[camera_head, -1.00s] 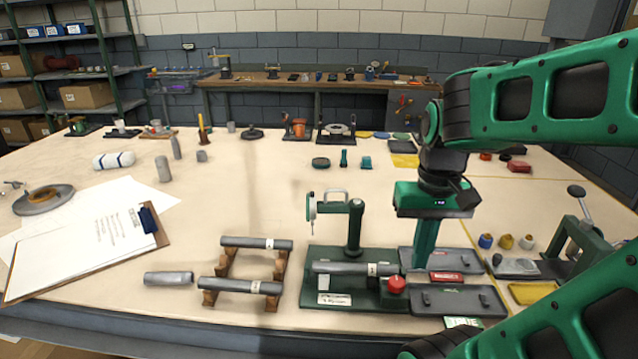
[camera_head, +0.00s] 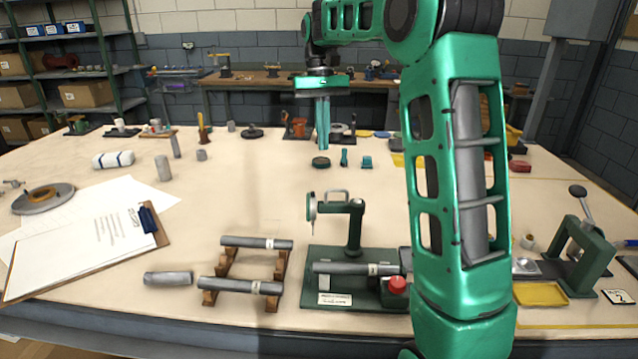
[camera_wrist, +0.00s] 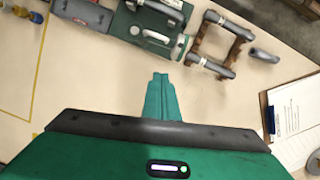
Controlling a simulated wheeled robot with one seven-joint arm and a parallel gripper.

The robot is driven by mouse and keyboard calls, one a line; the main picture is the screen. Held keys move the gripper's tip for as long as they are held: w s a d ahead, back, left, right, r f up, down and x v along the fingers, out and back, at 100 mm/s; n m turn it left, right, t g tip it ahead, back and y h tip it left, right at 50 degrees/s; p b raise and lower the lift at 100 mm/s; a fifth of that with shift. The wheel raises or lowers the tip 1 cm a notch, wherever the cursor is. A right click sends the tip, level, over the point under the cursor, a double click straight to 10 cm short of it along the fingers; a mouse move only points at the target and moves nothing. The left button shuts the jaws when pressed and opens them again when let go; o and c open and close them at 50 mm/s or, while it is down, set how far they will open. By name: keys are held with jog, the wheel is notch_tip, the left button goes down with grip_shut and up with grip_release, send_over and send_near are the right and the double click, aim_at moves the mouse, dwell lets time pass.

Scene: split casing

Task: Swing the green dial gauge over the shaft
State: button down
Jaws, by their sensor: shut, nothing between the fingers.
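The green dial gauge stand (camera_head: 355,228) rises from a green base plate (camera_head: 322,297) at the front middle of the bench. Its arm points left and carries a round dial (camera_head: 311,207) at its end. A grey shaft (camera_head: 345,268) lies on the base in front of the post, with a red knob (camera_head: 397,285) at its right. The dial hangs to the left of the shaft's left end. My gripper (camera_head: 323,147) is shut and empty, above the bench well behind the gauge. In the wrist view my gripper (camera_wrist: 161,80) points toward the fixture (camera_wrist: 155,22).
Two grey shafts lie on a wooden rack (camera_head: 239,287) left of the base, with a loose grey cylinder (camera_head: 168,278) beside it. A clipboard (camera_head: 85,250) lies further left. My arm hides the area right of the base. The bench behind the gauge is mostly clear.

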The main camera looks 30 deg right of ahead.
jog(key=s+a+f, duration=0.2)
jog(key=s+f, duration=0.2)
jog(key=f, duration=0.5)
jog(key=shift+s+a+f, duration=0.2)
jog(key=shift+s+f, duration=0.1)
jog(key=shift+f, duration=0.05)
dwell(0.3)
